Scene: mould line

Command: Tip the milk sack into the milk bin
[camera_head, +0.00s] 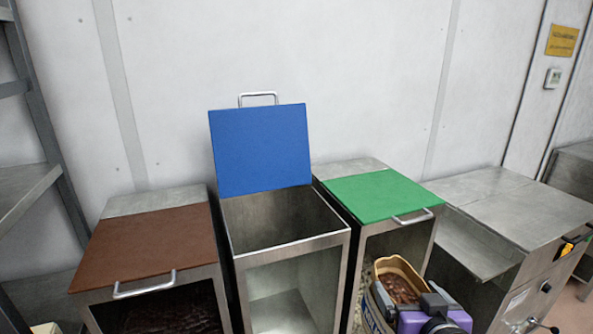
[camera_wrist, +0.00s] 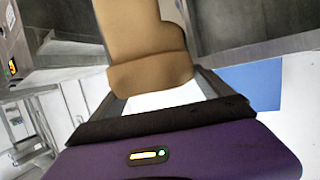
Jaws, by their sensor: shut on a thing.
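In the head view the sack (camera_head: 384,268) is open at the top, roughly upright, with brown pieces inside; its outside is partly blue and white. My gripper (camera_head: 428,296), purple and grey, is shut on its right side. The sack stands in front of the green-lidded bin, right of the open bin, not over the opening. In the wrist view the tan sack (camera_wrist: 145,45) is between my fingers. The middle steel bin (camera_head: 342,242) has its blue lid (camera_head: 260,150) raised and looks empty. No label shows which bin is for milk.
A bin with a shut brown lid (camera_head: 150,238) stands left, dark pieces inside. The bin with a green lid (camera_head: 375,197) is shut. A steel machine (camera_head: 515,210) stands at the right, a shelf rack (camera_head: 25,190) at the far left. The wall is close behind.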

